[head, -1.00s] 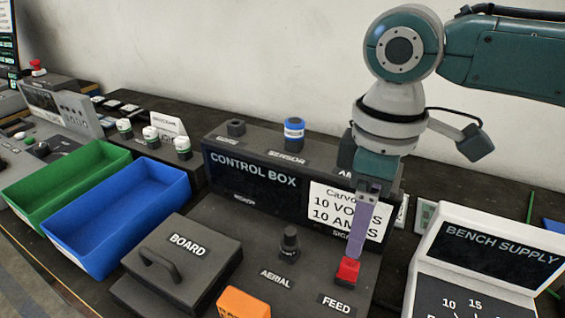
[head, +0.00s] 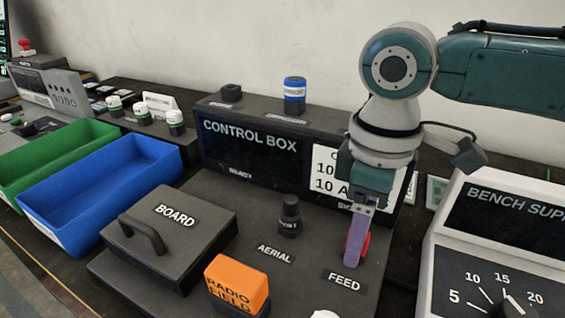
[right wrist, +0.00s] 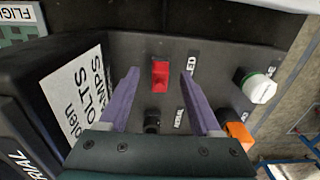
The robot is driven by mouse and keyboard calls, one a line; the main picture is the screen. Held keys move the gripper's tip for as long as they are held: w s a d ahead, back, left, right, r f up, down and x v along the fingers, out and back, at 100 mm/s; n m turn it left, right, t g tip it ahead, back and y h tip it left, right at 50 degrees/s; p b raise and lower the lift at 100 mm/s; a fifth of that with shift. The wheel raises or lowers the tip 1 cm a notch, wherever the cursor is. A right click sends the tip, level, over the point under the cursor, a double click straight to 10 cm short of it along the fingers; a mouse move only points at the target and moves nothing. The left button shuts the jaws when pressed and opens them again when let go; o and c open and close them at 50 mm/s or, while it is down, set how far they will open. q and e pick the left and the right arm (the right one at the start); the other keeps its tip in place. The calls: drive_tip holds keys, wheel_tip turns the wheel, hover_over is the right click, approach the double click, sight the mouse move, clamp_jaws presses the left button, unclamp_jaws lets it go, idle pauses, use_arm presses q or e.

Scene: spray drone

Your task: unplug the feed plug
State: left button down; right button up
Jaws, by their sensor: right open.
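The red feed plug (head: 366,243) sits in the control box's sloping panel above the FEED label (head: 344,282). In the head view it is partly hidden behind the purple fingers of my right gripper (head: 353,258). In the right wrist view the red plug (right wrist: 160,76) shows between the two open, spread fingers of the right gripper (right wrist: 159,73), with a gap on each side. I cannot tell how far down the fingertips reach beside it. My left gripper is not in view.
A black aerial plug (head: 289,217) stands left of the feed plug. An orange radio field block (head: 236,282) and a board box with a handle (head: 175,240) are further left. The bench supply (head: 500,250) stands close on the right. Blue (head: 60,240) and green bins lie left.

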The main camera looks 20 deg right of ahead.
drive_tip(key=shift+f, duration=0.1)
idle(0.7)
drive_tip(key=shift+p, duration=0.5)
idle(0.5)
drive_tip(key=shift+p, duration=0.4)
clamp_jaws()
idle(0.4)
idle(0.9)
drive_tip(key=shift+r+p, duration=3)
drive_tip(key=shift+p, duration=0.4)
